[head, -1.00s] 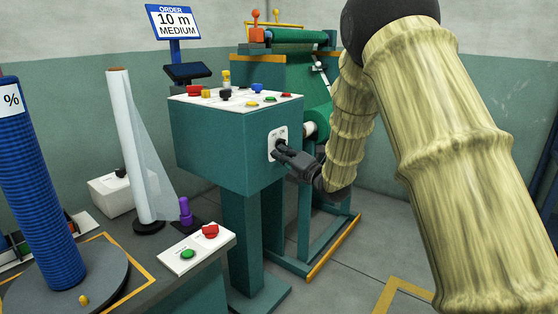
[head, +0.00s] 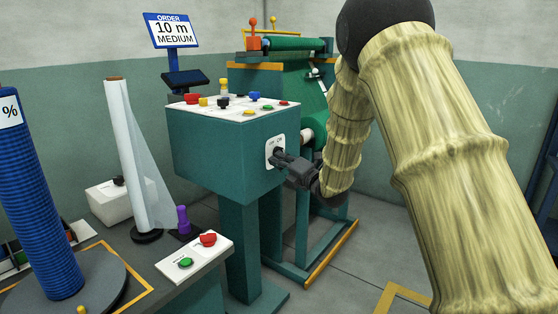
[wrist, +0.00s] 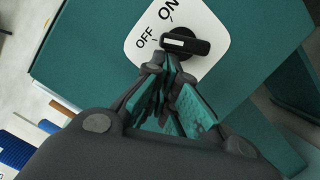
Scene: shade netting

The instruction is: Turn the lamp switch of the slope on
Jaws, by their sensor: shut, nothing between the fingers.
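The lamp switch (wrist: 186,44) is a black rotary knob on a white plate (wrist: 215,18) marked OFF and ON. In the wrist view its white-marked end points left, by the OFF label and away from ON. In the head view the plate (head: 269,153) is on the side of the teal console, with the knob partly hidden by my gripper (head: 281,157). In the wrist view my gripper (wrist: 164,62) is shut and empty, its fingertips just below the knob's marked end. I cannot tell whether they touch it.
The teal console (head: 215,150) carries several coloured buttons and knobs on top. A green roller machine (head: 290,75) stands behind it. A bench with a blue roll (head: 38,200), a white roll (head: 125,150) and a button box (head: 190,258) is at left. Floor at right is clear.

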